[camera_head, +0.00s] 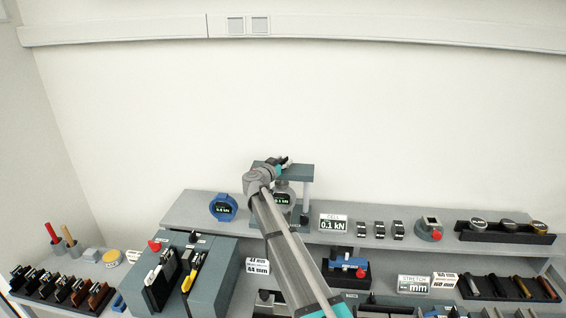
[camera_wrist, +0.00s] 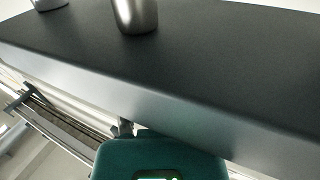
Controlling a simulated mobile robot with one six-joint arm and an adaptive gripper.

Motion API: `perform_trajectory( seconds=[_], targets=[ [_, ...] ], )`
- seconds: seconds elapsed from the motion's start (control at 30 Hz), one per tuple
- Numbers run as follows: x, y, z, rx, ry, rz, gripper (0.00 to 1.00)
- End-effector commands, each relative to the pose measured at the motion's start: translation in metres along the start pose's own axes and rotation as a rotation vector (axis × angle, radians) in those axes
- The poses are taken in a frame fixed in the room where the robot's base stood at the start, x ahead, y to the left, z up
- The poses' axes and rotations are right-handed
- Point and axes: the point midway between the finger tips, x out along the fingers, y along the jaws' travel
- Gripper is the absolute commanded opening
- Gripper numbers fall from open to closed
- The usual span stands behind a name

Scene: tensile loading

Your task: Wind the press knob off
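The press (camera_head: 302,173) stands on the back shelf as a dark grey frame with a flat top beam. A round gauge (camera_head: 282,199) sits inside it, and its green digits seem to read 0.1 kN. My gripper (camera_head: 283,162) is at the top beam, partly hidden by my own wrist; its finger opening is too small to judge. In the wrist view the dark beam (camera_wrist: 230,70) fills much of the picture, with a teal body with a lit window (camera_wrist: 160,150) below it. A shiny metal cylinder (camera_wrist: 136,14) meets the beam top. The knob is not clearly distinguishable.
A blue gauge (camera_head: 222,207) stands left of the press, and a 0.1 kN sign (camera_head: 334,223) right of it. Small clamps (camera_head: 379,229), a red-knobbed block (camera_head: 429,229) and a black tray (camera_head: 505,237) stand further right.

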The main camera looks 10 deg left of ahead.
Motion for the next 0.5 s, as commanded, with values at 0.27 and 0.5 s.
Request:
perform_trajectory(
  seconds=[0.27, 0.5],
  targets=[
    [-0.0003, 0.0, 0.0, 0.0, 0.0, 0.0, 0.0],
    [-0.0003, 0.0001, 0.0, 0.0, 0.0, -0.002, 0.0]
  ],
)
